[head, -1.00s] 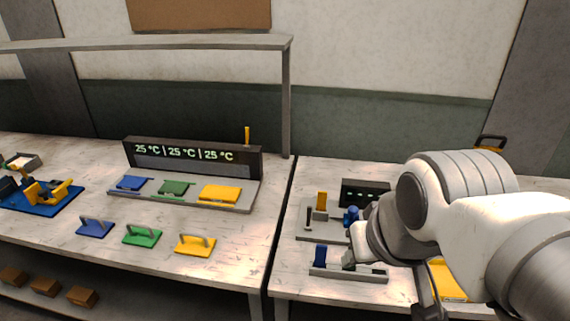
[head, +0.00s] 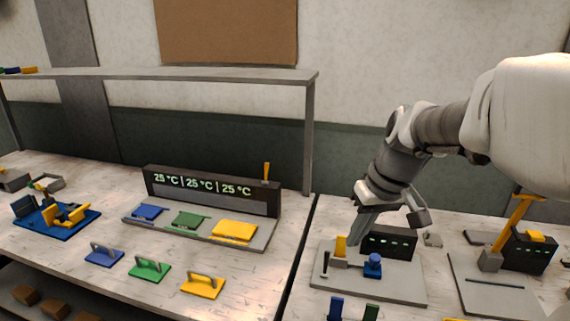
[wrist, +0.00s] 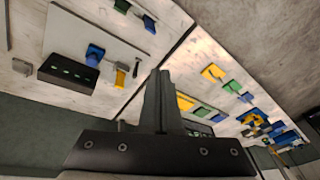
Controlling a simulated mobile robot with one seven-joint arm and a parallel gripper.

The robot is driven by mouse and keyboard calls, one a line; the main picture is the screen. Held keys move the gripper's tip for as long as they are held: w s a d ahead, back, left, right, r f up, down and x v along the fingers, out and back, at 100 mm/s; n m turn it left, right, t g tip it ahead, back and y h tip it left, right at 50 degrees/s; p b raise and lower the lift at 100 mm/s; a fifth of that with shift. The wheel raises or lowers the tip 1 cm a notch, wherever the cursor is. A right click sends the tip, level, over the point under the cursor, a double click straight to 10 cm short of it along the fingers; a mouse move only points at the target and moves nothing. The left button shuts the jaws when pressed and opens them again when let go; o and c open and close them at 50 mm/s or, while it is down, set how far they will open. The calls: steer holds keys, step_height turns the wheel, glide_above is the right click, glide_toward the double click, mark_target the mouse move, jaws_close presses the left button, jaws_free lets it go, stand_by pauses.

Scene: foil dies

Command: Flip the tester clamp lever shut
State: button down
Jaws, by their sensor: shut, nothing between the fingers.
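A long yellow lever (head: 510,228) with a crossbar on top stands raised, leaning slightly right, on a grey block at the right station; it looks like the clamp lever. Beside it is a black box (head: 532,254) with small green lights and a yellow top piece. My gripper (head: 361,240) is shut and empty, pointing down over the left grey station, well left of the lever. From this view I cannot tell whether its tips touch the yellow block (head: 340,246). In the wrist view my shut fingers (wrist: 161,98) hold nothing, and the lever is not seen.
The left station's plate (head: 400,287) carries a blue knob piece (head: 372,266), a short black lever (head: 325,265) and a black box (head: 389,242). Blue and green pieces stand in front. The left table holds a temperature display (head: 210,190) and coloured lids.

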steer(key=w+d+f+n+y+b, duration=0.1)
steer(key=w+d+f+y, duration=0.15)
steer(key=w+f, duration=0.55)
steer(key=n+y, duration=0.1)
steer(key=y, duration=0.1)
glide_toward(326, 263)
steer(key=d+r, duration=0.3)
steer(key=d, duration=0.1)
steer(key=shift+w+a+f+b, duration=0.1)
steer(key=shift+w+f+b, duration=0.05)
steer(key=shift+w+b, duration=0.3)
steer(key=shift+s, duration=0.1)
steer(key=x, duration=1)
steer(key=shift+w+p, duration=0.2)
steer(key=shift+p, duration=0.1)
steer(key=shift+t+b, duration=0.5)
steer(key=shift+b, duration=0.25)
steer(key=shift+s+a, duration=0.1)
steer(key=shift+s, duration=0.05)
